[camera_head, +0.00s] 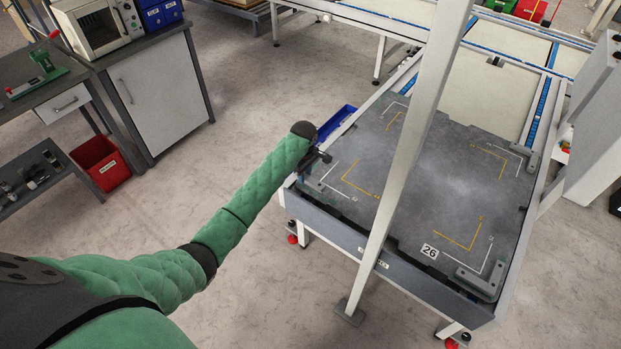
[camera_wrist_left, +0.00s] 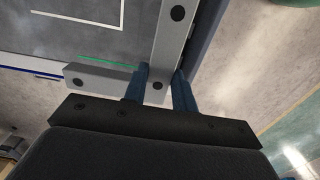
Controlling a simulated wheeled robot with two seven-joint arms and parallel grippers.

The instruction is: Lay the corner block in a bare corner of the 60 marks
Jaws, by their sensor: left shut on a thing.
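A grey L-shaped corner block (camera_wrist_left: 172,30) with dark bolt heads is between the blue fingers of my left gripper (camera_wrist_left: 162,85) in the left wrist view. The fingers are shut on it near its bend. In the head view my left gripper (camera_head: 322,157) is at the left edge of the dark plate (camera_head: 425,180). The plate bears yellow and white corner marks; I cannot read which are the 60 marks. Other corner blocks sit at the near right corner (camera_head: 482,281) and far right corner (camera_head: 527,160). Whether the held block touches the plate is unclear. My right gripper is out of view.
A pale upright post (camera_head: 408,150) crosses in front of the plate. A blue bin (camera_head: 337,122) hangs by the table's left side. A red bin (camera_head: 101,162) stands by the workbench at left.

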